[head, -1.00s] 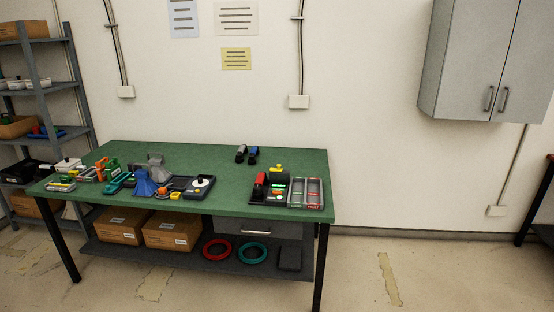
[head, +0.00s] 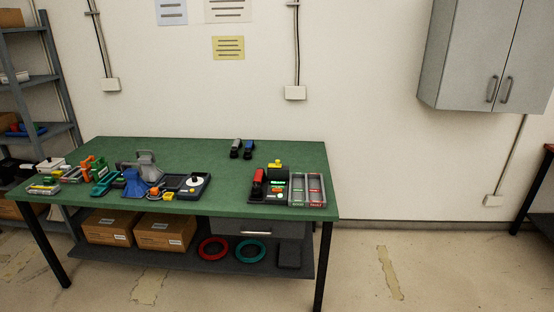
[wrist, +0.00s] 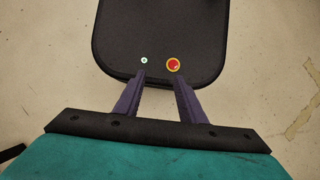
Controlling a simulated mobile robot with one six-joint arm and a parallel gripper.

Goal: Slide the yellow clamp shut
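The yellow clamp is too small to identify surely in the head view. Another yellow piece (head: 274,163) sits on a dark block at the right. An orange and green clamp-like item (head: 94,167) stands at the left end. My gripper (wrist: 160,77) is open in the wrist view, with nothing between its two purple fingers. It is over my own black base, away from the table.
A black tray (head: 190,195) with a white disc sits mid-table; a divided tray (head: 307,188) is at the right. Bare floor lies right of the table; a wall cabinet (head: 470,55) hangs above.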

